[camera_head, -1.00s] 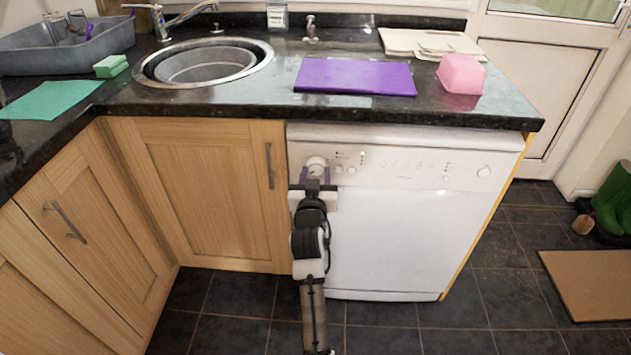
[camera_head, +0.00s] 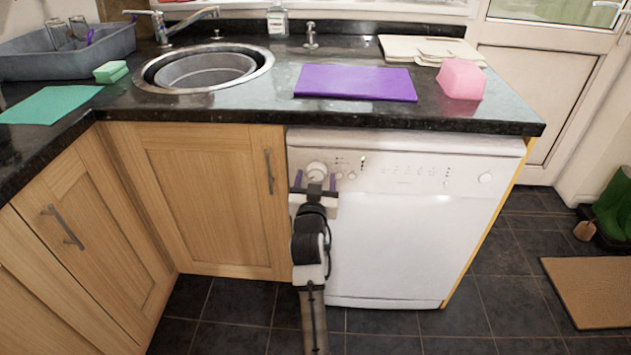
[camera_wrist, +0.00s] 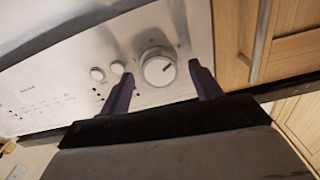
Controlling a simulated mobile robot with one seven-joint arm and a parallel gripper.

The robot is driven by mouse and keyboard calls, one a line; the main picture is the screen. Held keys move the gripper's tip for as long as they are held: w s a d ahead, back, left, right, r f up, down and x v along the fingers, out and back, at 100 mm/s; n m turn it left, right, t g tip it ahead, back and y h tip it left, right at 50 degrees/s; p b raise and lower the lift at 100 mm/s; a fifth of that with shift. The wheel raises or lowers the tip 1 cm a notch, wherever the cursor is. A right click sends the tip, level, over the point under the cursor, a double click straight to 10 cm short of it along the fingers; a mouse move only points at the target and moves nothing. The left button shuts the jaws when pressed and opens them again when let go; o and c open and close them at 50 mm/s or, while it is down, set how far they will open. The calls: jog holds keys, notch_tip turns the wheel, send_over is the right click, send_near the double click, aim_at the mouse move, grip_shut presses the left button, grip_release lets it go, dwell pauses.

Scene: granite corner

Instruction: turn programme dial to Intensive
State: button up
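The programme dial (camera_head: 316,170) is a round white knob at the upper left of the white dishwasher's (camera_head: 410,230) control panel. It also shows in the wrist view (camera_wrist: 157,68), with a short mark on its face; I cannot read any programme names. My gripper (camera_head: 316,177) is open, its two purple fingers spread to either side of the dial. In the wrist view the gripper (camera_wrist: 161,70) has clear gaps between each finger and the dial. Nothing is held. I cannot tell how far the fingertips are from the panel.
Small buttons (camera_wrist: 108,71) sit beside the dial, close to one finger. A wooden cupboard door with a handle (camera_head: 268,168) adjoins the dishwasher on the left. The dark worktop edge (camera_head: 400,122) overhangs above. The tiled floor in front is open.

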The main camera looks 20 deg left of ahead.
jog(key=b+v, duration=0.1)
jog(key=v, duration=1.3)
jog(key=shift+b, duration=0.3)
jog(key=shift+w, duration=0.1)
